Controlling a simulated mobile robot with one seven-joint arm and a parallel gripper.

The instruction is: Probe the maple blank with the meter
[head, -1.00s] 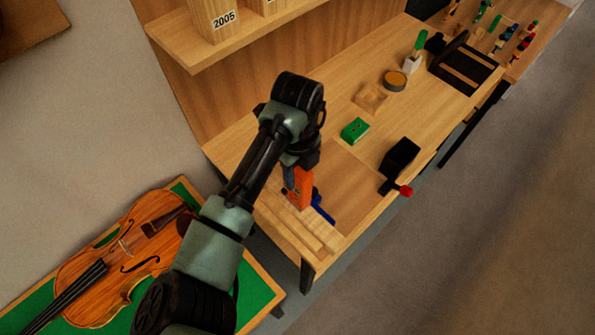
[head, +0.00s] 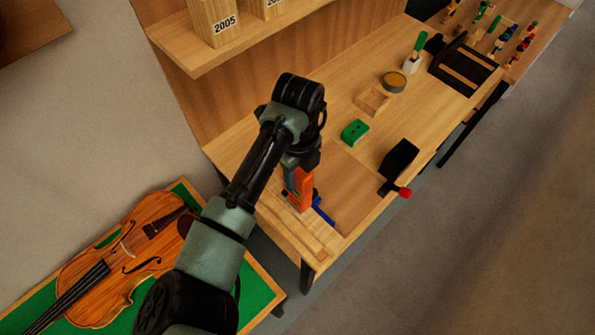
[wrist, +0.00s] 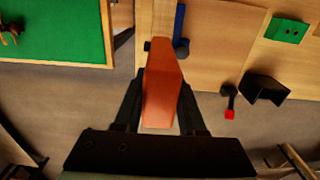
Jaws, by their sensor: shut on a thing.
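The meter is an orange, upright block-like body (head: 304,190), also seen large in the wrist view (wrist: 163,90). My gripper (wrist: 160,105) is shut on it, with a dark finger on each side. The maple blank seems to be the pale wood (head: 302,232) at the near left end of the bench; its edges are hard to make out. It shows as a pale strip in the wrist view (wrist: 155,15). The meter's lower end is over or at this pale wood. Its tip is hidden, so I cannot tell if it touches.
A blue tool (head: 322,211) lies close beside the meter. A violin (head: 125,258) lies on green cloth at left.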

